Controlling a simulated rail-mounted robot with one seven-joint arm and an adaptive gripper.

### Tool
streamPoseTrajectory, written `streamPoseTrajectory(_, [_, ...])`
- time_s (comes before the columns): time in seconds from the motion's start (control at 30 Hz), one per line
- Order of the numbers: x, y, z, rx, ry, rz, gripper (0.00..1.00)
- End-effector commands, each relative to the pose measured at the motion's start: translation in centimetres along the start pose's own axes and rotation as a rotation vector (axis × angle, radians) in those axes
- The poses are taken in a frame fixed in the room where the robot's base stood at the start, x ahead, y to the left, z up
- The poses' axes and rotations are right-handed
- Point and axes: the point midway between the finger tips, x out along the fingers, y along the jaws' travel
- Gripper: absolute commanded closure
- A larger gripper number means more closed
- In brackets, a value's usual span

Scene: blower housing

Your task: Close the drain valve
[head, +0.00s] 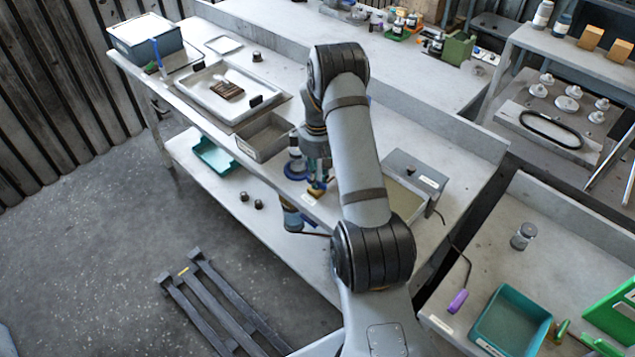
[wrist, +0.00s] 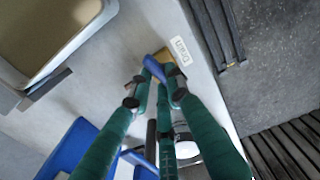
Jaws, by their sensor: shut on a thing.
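The drain valve has a brass body (wrist: 164,56) and a blue lever handle (wrist: 153,68), at the bench edge beside a white label reading "Drain" (wrist: 181,50). In the head view, a small brass part of the valve (head: 317,189) shows below my wrist. My gripper (wrist: 157,80) has green fingers and is shut on the blue handle, which sits between the fingertips. The handle lies at a slant across the brass body. In the head view my arm hides most of the gripper and handle.
A grey open bin (head: 265,137) and a white tray (head: 233,92) stand on the bench to the left. A grey box (head: 416,175) stands to the right. The lower shelf holds a teal tray (head: 213,155). A dark rack (head: 213,300) lies on the floor.

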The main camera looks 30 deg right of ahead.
Motion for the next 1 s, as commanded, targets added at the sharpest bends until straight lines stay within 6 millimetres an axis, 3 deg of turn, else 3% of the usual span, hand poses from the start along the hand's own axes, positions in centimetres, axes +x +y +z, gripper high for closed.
streamPoseTrajectory(0.4, [0.04,0.04,0.03,0.178,0.002,0.002,1.0])
streamPoseTrajectory(0.9, [-0.08,0.04,0.06,0.2,0.001,0.001,1.0])
streamPoseTrajectory(0.93, [-0.08,0.04,0.06,0.2,0.002,0.001,0.81])
streamPoseTrajectory(1.0, [-0.08,0.03,0.06,0.199,0.001,0.001,0.77])
